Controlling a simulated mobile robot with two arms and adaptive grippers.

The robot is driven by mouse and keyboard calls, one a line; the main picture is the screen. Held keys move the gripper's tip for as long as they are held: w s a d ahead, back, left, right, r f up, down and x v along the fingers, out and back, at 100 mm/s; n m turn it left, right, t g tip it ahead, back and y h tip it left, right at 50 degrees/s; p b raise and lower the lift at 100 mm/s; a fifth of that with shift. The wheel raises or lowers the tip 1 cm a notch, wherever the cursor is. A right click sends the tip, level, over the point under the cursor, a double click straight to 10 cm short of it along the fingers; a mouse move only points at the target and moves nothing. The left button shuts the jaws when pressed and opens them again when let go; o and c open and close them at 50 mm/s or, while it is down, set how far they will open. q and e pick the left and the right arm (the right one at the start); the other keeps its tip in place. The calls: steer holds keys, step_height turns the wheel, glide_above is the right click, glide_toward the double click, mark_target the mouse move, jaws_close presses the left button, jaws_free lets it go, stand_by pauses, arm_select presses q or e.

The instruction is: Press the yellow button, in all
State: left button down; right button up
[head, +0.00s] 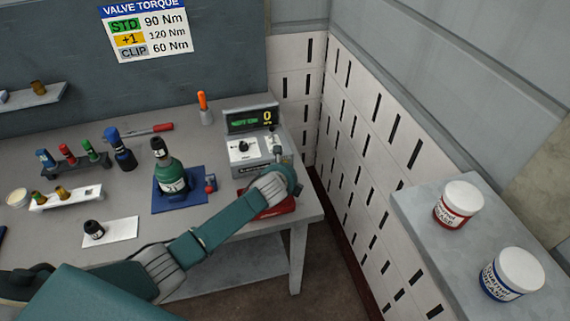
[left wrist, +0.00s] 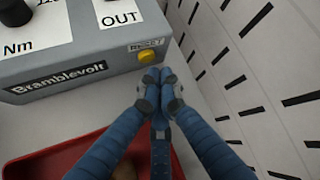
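The yellow button (left wrist: 147,55) is on the front face of a grey box (left wrist: 75,68) marked Bramblevolt, below a small label. In the head view this grey box (head: 243,152) stands at the back right of the bench, with a display (head: 250,119) showing a yellow 0 and green text. My left gripper (left wrist: 160,77) is shut and empty, its fingertips together just beside and below the button. I cannot tell whether they touch it. In the head view the left gripper (head: 277,148) is at the box's right front, and the button is hidden. My right gripper is out of view.
A red tray (head: 272,208) lies under my left arm. A slotted white wall (left wrist: 250,60) is close on the right. Two jars stand on a side shelf (head: 435,240).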

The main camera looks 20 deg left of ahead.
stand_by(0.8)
arm_select(q)
steer(key=shift+w+a, duration=0.25)
steer(key=shift+w, duration=0.1)
steer(key=shift+w+a, duration=0.2)
steer(key=shift+w, duration=0.15)
stand_by(0.6)
steer(key=shift+s, duration=0.1)
steer(key=shift+s+d+p, duration=0.4)
steer(key=shift+s, duration=0.2)
steer(key=shift+d, duration=0.1)
